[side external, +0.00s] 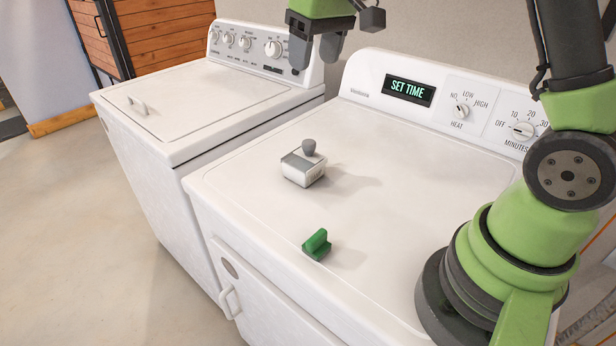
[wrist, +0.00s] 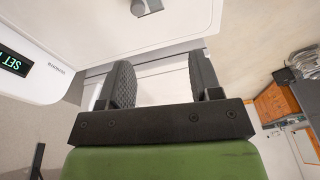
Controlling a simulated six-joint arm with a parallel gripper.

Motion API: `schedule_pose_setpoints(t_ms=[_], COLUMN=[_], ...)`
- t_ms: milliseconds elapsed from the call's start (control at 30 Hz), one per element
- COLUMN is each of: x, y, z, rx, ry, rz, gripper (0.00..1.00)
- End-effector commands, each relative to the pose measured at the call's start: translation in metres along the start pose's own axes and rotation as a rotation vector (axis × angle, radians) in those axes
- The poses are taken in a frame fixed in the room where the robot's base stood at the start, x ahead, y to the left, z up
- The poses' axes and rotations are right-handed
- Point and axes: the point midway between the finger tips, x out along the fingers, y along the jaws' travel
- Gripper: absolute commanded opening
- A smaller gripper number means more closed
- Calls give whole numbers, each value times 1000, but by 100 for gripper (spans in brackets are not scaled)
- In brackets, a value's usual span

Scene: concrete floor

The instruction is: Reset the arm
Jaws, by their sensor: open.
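My gripper (side external: 315,50) hangs at the top of the side view, above the back edges of the two machines, with its fingers pointing down. In the wrist view my gripper (wrist: 158,85) shows two dark textured fingers spread apart with nothing between them. My green arm stands at the right on top of the dryer (side external: 400,180). A white and grey box with a dark knob (side external: 303,168) sits on the dryer top. A small green block with a raised grip (side external: 317,244) sits nearer its front edge. Both are apart from the gripper.
The dryer's back panel carries a display (side external: 408,90) reading SET TIME, a heat knob (side external: 461,111) and a minutes knob (side external: 522,130). A white washer (side external: 205,95) with a closed lid stands to the left. The dryer top around the two small objects is clear.

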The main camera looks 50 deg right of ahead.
Motion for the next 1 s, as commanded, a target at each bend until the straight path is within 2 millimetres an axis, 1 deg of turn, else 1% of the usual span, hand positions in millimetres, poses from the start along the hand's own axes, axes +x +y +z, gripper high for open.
schedule_pose_setpoints(t_ms=[33, 100, 167, 200, 267, 300, 433, 500, 600, 700, 800, 1000], x=[-19, -39, -54, -63, -74, -80, -91, -92, -90, -87, -84, -84], y=[-8, -17, -24, -29, -34, -38, -47, -50, -53, -54, -54, -54], z=[12, 30, 48, 60, 79, 92, 136, 156, 180, 195, 203, 204], rx=[13, 38, 61, 76, 100, 115, 166, 191, 222, 245, 255, 258], ry=[38, 82, 120, 145, 182, 207, 280, 314, 353, 376, 389, 390], rz=[-10, -28, -46, -57, -77, -92, -141, -168, -201, -225, -237, -239], gripper=[58, 58, 58, 58, 58, 58, 58, 58, 58, 58, 58, 58])
